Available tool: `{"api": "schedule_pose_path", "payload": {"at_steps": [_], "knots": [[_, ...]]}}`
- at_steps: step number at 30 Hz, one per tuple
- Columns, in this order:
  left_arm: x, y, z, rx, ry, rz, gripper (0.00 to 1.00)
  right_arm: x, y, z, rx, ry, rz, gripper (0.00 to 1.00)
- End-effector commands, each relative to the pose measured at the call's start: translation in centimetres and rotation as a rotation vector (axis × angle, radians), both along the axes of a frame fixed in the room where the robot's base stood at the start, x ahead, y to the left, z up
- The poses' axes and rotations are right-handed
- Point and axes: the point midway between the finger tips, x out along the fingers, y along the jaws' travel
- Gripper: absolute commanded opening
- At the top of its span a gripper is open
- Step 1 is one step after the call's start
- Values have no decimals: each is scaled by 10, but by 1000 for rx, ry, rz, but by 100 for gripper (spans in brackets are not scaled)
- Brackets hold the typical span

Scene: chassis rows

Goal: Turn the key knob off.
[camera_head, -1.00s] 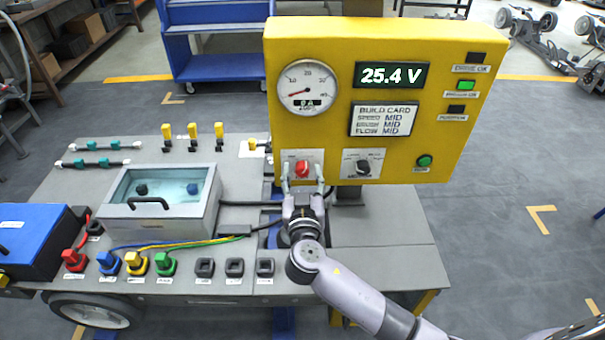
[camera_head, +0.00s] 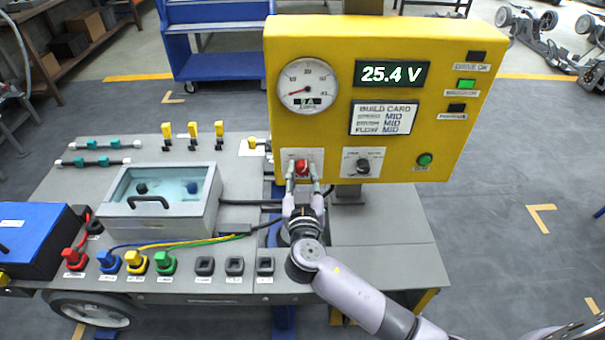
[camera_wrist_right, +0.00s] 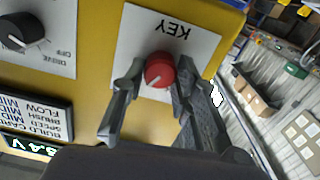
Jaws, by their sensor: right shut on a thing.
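The red key knob (camera_head: 302,167) sits on a white plate at the lower left of the yellow panel (camera_head: 430,60). In the right wrist view the knob (camera_wrist_right: 160,69) is under the label KEY, which appears upside down, and a pale mark shows on its face. My right gripper (camera_head: 302,176) reaches up to it from below, and its fingers (camera_wrist_right: 158,80) are shut on the knob, one on each side. The round gauge (camera_head: 308,85) has its needle toward the lower left and a small green readout below. My left gripper is not in view.
The black drive knob (camera_head: 363,166) is right of the key knob. A green button (camera_head: 424,160) and a lit green lamp (camera_head: 466,85) are further right. The display (camera_head: 391,74) reads 25.4 V. A glass-topped box (camera_head: 160,208) and coloured plugs stand on the bench at left.

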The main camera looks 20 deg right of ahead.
Motion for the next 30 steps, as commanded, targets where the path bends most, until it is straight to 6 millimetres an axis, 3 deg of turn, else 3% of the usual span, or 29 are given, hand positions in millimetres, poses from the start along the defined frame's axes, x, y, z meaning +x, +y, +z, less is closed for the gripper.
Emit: {"api": "schedule_pose_path", "payload": {"at_steps": [11, 30], "knots": [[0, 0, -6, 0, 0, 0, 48, 0, 0, -1, -141, 39, -1, 0], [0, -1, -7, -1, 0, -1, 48, 0, 1, 1, -702, 201, 1, 0]]}}
